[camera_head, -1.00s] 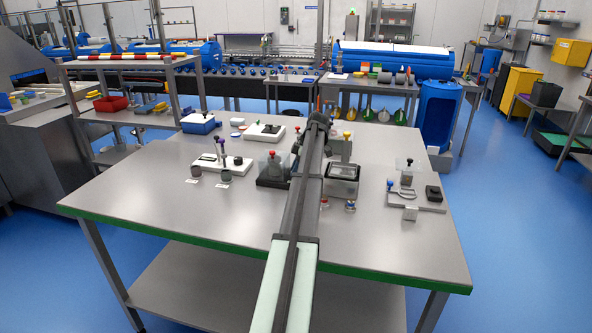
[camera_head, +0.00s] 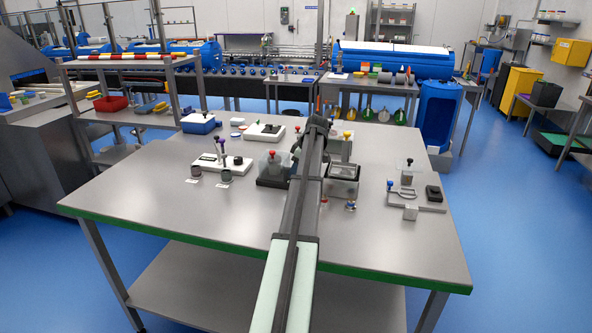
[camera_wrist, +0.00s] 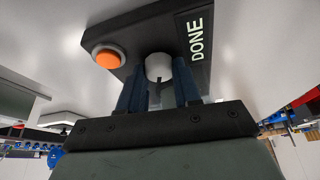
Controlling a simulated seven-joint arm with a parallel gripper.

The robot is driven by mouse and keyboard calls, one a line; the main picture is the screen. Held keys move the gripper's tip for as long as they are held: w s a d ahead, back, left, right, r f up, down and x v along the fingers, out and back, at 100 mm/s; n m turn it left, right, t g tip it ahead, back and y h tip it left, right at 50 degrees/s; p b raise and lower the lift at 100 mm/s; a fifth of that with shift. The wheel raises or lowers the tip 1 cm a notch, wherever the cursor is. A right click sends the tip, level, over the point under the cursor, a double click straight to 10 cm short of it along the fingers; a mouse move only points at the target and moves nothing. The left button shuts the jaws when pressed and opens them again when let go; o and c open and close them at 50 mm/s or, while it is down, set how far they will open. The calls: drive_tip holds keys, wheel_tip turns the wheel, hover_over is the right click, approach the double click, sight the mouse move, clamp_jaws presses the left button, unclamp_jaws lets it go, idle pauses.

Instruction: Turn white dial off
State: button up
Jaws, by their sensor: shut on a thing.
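The white dial (camera_wrist: 158,67) is a pale round knob on a black panel (camera_wrist: 128,32) in the wrist view. My gripper (camera_wrist: 159,80) has its two dark blue fingers on either side of the dial and is shut on it. An orange button (camera_wrist: 107,57) sits on the panel left of the dial. The word DONE is printed in white to the right. The dial's turn position cannot be read. In the head view my arm covers the dial and my fingertips.
The head view shows a steel table (camera_head: 235,214) with a green front edge. A board with a blue-knobbed latch (camera_head: 407,197) lies at the right. A white board with purple-topped pegs (camera_head: 232,163) lies at the left. The table's front left is clear.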

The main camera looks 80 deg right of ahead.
drive_tip(key=shift+m+h, duration=0.5)
drive_tip(key=shift+m, duration=0.8)
drive_tip(key=shift+g, duration=0.3)
drive_tip(key=o, duration=1.1)
drive_tip(key=shift+c, duration=0.2)
drive_tip(key=shift+r, duration=0.15)
drive_tip(key=v, duration=0.7)
drive_tip(key=shift+s+r, duration=0.25)
drive_tip(key=shift+r, duration=0.05)
drive_tip(key=shift+a, duration=0.1)
